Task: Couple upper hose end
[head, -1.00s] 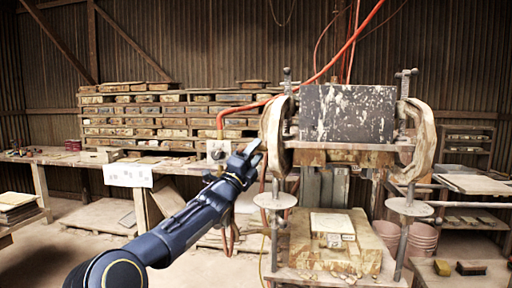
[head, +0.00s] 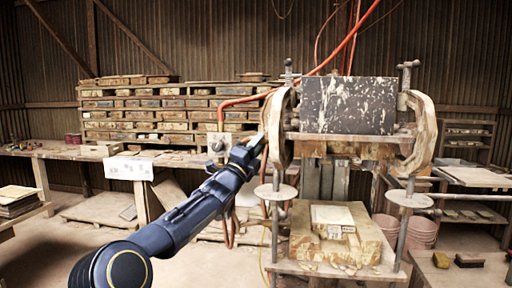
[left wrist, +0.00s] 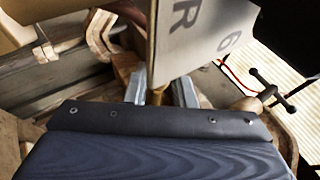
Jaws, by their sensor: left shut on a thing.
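My left gripper (head: 259,142) is beside the left curved arm of the tile press (head: 348,106). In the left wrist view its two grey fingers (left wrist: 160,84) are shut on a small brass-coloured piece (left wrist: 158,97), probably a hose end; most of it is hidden. An orange hose (head: 345,45) comes down from the top, bends left behind the press and drops to a pale box (head: 217,145) with a round fitting. Whether the held piece belongs to this hose cannot be told. My right gripper is not in view.
A pale lettered panel (left wrist: 200,35) hangs close over the fingers in the left wrist view. A dark T-handle (left wrist: 272,96) stands to their right. Stacked trays (head: 150,115) line the back bench. A tile block (head: 333,217) sits on the press's lower table.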

